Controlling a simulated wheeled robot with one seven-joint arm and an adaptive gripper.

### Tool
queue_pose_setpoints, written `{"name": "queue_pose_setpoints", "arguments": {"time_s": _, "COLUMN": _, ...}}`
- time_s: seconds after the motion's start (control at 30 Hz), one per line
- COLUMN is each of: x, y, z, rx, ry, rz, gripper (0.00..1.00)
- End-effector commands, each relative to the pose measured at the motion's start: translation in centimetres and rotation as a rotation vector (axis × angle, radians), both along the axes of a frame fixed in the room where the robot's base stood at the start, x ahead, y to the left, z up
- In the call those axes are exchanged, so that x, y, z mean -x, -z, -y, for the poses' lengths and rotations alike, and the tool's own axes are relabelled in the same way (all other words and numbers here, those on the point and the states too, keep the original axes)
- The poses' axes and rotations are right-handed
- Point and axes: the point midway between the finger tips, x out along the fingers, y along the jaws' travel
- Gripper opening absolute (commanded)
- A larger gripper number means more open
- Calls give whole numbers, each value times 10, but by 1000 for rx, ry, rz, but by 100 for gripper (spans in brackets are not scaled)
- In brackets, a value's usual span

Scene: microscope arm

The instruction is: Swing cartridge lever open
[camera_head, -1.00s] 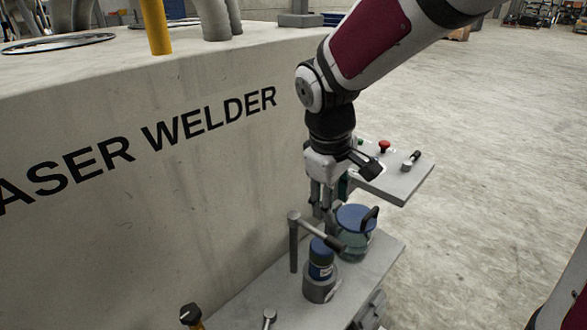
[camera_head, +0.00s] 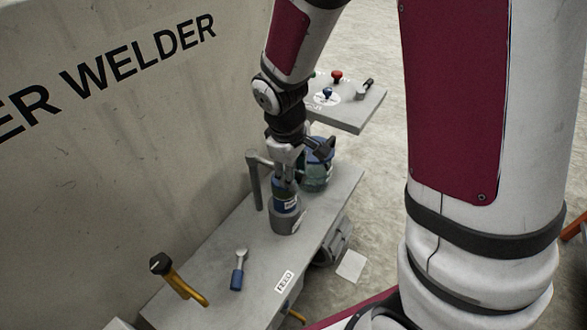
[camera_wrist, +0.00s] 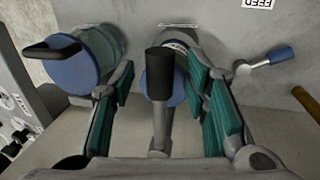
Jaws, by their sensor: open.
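The cartridge lever is a grey post (camera_head: 254,180) with a side arm ending in a black grip (camera_wrist: 160,72), above a blue-capped cartridge (camera_head: 286,197) in a grey round holder (camera_head: 287,219). My gripper (camera_head: 287,176) is over the cartridge, pointing down at the lever's end. In the wrist view, my open gripper (camera_wrist: 161,85) has its teal-padded fingers on both sides of the black grip, with gaps on either side. The blue cap (camera_wrist: 176,93) shows below the grip. In the head view, my gripper hides the grip.
A blue-lidded jar (camera_head: 319,172) with a black handle stands close behind my gripper. A blue-handled feed lever (camera_head: 238,271) and a yellow lever (camera_head: 181,284) are nearer on the bench (camera_head: 215,290). The welder wall (camera_head: 130,150) is left. A button panel (camera_head: 355,108) is beyond.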

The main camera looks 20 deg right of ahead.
Motion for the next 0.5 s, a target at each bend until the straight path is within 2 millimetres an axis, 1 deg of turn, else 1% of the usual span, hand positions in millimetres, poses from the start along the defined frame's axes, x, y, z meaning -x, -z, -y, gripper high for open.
{"name": "queue_pose_setpoints", "arguments": {"time_s": 0.23, "x": 0, "y": 1, "z": 0, "rx": 1, "ry": 0, "rz": -1, "gripper": 42}}
{"name": "queue_pose_setpoints", "arguments": {"time_s": 0.27, "x": 0, "y": 1, "z": 0, "rx": 0, "ry": 1, "rz": -1, "gripper": 40}}
{"name": "queue_pose_setpoints", "arguments": {"time_s": 0.3, "x": 0, "y": 1, "z": 0, "rx": 0, "ry": 1, "rz": -1, "gripper": 31}}
{"name": "queue_pose_setpoints", "arguments": {"time_s": 0.37, "x": 0, "y": 1, "z": 0, "rx": 0, "ry": 1, "rz": -1, "gripper": 17}}
{"name": "queue_pose_setpoints", "arguments": {"time_s": 0.4, "x": 0, "y": 1, "z": 0, "rx": 0, "ry": 1, "rz": -1, "gripper": 8}}
{"name": "queue_pose_setpoints", "arguments": {"time_s": 0.43, "x": 0, "y": 1, "z": 0, "rx": 0, "ry": 1, "rz": -1, "gripper": 1}}
{"name": "queue_pose_setpoints", "arguments": {"time_s": 0.5, "x": 0, "y": 1, "z": 0, "rx": 0, "ry": 1, "rz": -1, "gripper": 0}}
